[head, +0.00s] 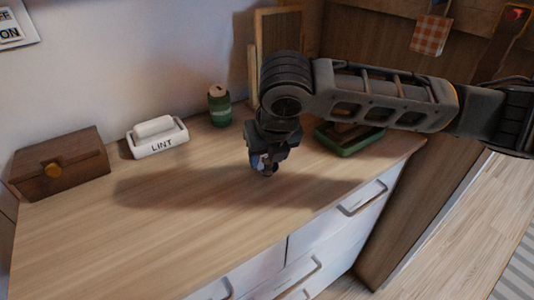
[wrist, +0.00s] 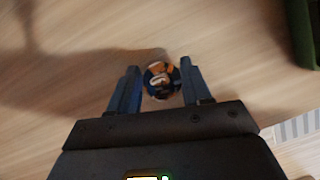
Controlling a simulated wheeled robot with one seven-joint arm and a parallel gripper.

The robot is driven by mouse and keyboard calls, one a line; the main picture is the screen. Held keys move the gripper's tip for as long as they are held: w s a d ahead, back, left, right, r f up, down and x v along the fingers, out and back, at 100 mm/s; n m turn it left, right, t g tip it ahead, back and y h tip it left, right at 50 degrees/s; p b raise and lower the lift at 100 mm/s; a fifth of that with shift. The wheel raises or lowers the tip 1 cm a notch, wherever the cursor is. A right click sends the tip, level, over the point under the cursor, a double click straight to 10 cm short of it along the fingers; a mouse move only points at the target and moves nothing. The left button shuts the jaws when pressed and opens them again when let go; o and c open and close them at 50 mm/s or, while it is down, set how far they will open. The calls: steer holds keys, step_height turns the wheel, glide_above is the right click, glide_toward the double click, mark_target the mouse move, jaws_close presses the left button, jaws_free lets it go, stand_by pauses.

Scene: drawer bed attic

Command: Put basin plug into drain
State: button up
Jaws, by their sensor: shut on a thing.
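No basin or drain shows in either view.
On the dresser top (head: 150,235) stand a brown box (head: 60,165), a white LINT holder (head: 157,140), a green can (head: 219,105) and a green tray (head: 350,147) partly behind my arm. A wooden frame (head: 280,32) leans at the back. The front left top is clear.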

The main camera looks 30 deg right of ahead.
steer(key=shift+f, duration=0.15)
steer(key=o, duration=1.1)
steer(key=shift+c, duration=0.2)
steer(key=v, duration=1.2)
